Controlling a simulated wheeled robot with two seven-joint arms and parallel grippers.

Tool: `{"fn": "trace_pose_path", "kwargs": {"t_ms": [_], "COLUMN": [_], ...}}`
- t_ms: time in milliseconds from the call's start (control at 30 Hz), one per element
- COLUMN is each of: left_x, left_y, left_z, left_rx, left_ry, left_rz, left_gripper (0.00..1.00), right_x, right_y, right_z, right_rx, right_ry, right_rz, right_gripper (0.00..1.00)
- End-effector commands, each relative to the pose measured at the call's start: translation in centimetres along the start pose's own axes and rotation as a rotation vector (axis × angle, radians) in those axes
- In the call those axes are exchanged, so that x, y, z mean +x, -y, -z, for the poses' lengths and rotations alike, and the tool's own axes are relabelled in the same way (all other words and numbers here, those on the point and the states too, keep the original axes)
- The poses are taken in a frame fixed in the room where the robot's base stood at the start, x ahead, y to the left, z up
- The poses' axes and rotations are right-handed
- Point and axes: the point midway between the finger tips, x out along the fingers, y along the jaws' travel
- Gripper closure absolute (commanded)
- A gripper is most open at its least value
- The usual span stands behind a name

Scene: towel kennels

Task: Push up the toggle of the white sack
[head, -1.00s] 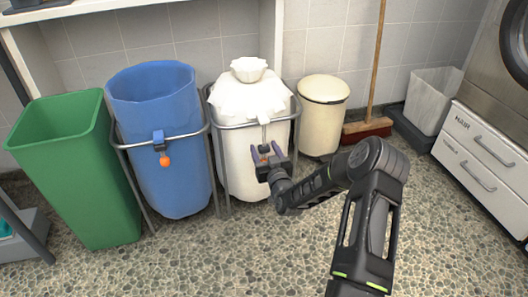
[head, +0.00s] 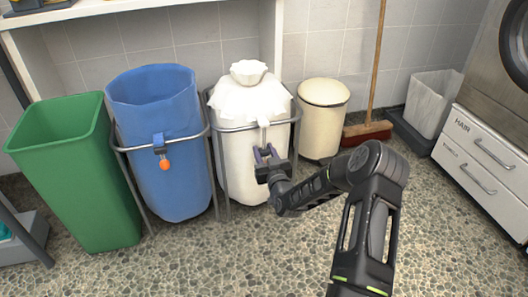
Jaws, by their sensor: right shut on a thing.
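The white sack (head: 249,170) hangs in a grey metal frame (head: 228,126), its top gathered into a closed, ruffled neck (head: 249,73). A pale cord or strap hangs down its front from the frame's rim to my right gripper. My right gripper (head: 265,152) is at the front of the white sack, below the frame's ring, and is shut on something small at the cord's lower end. The toggle itself is mostly hidden by the fingers. My left gripper is not in view.
A blue sack (head: 170,185) with an orange toggle (head: 165,162) hangs open to the left, beside a green bin (head: 75,180). A cream lidded bin (head: 321,125) stands close on the right, then a broom (head: 367,130). The speckled floor in front is clear.

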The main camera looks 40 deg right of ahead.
Motion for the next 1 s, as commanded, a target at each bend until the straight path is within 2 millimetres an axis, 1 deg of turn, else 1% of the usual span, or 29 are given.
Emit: {"fn": "trace_pose_path", "kwargs": {"t_ms": [33, 100, 1000], "left_x": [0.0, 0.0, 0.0], "left_y": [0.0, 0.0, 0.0], "left_z": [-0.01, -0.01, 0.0], "left_rx": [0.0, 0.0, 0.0], "left_ry": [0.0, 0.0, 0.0], "left_rz": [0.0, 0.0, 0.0], "left_gripper": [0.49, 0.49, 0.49], "right_x": [-0.01, -0.01, -0.02], "right_y": [0.0, 0.0, 0.0], "right_z": [0.0, -0.01, -0.01], "right_rx": [0.0, 0.0, 0.0], "right_ry": [0.0, 0.0, 0.0], "right_rz": [0.0, 0.0, 0.0], "right_gripper": [0.96, 1.0, 1.0]}}
